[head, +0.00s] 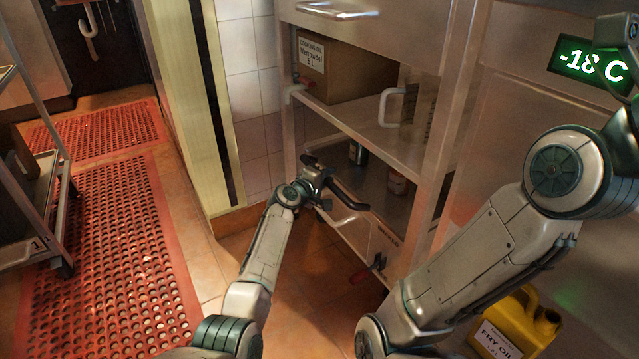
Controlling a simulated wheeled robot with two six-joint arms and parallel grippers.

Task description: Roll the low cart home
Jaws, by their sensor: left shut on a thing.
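A low steel cart (372,238) stands at the foot of a steel shelf unit, in the middle of the head view. It has a small label and a dark bar handle (350,198). My left gripper (322,180) is at the near left end of this handle and shut on it. The fingertips are small and partly hidden by the wrist. My right arm crosses the right side of the view, and its fingers do not show. The cart's far side and most of its wheels are hidden.
A cooking oil box (345,70) sits on the unit's upper shelf. A yellow fry oil jug (515,325) stands on the floor at bottom right. Red perforated mats (105,260) cover the floor at left, beside a wheeled rack (38,200). Tiled floor (300,270) lies open before the cart.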

